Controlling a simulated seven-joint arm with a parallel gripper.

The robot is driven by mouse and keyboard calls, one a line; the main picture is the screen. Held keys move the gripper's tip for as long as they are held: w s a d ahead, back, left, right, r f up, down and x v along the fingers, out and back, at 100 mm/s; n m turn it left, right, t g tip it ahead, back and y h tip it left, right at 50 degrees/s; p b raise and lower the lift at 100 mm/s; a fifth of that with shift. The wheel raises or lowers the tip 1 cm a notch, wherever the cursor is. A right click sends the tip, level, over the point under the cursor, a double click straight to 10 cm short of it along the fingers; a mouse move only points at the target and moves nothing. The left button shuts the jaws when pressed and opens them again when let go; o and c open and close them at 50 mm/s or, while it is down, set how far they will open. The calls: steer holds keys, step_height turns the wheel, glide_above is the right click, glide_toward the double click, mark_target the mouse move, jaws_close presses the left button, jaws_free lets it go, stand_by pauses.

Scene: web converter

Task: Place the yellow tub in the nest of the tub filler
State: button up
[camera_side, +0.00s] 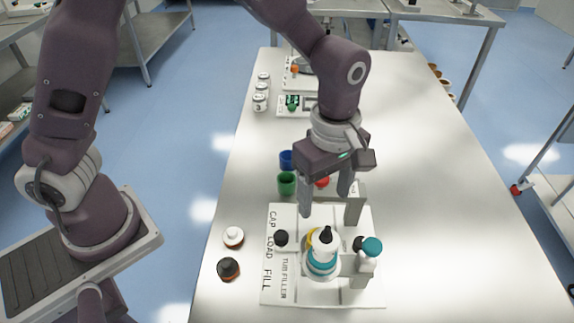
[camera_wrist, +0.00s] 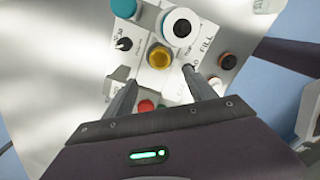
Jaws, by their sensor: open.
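The yellow tub (camera_wrist: 159,57) stands on the white plate of the tub filler (camera_side: 277,285), just beyond my fingertips in the wrist view. In the side view only a yellow sliver (camera_side: 311,236) shows behind the white-and-teal dispenser. My gripper (camera_side: 325,204) points down above the back part of the plate. It is open and empty; in the wrist view its fingers (camera_wrist: 160,79) are spread with the tub ahead of the gap. The plate carries the words CAP, LOAD and FILL. I cannot make out the nest or whether the tub is in it.
Green (camera_side: 287,184) and blue (camera_side: 286,160) tubs and a red item (camera_side: 322,182) are behind. The table's right side is clear.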

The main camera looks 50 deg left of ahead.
steer(key=s+a+r+m+t+h, duration=0.1)
steer(key=s+a+r+m+t, duration=0.1)
steer(key=s+a+r+m, duration=0.5)
steer(key=s+a+r+m+t+h, duration=0.1)
steer(key=s+a+r+m, duration=0.25)
steer(key=r, duration=0.55)
steer(key=s+a+m+t+y, duration=0.2)
steer(key=s+a+m, duration=0.3)
steer(key=s, duration=0.2)
steer(key=shift+a+t, duration=0.2)
steer(key=shift+t, duration=0.1)
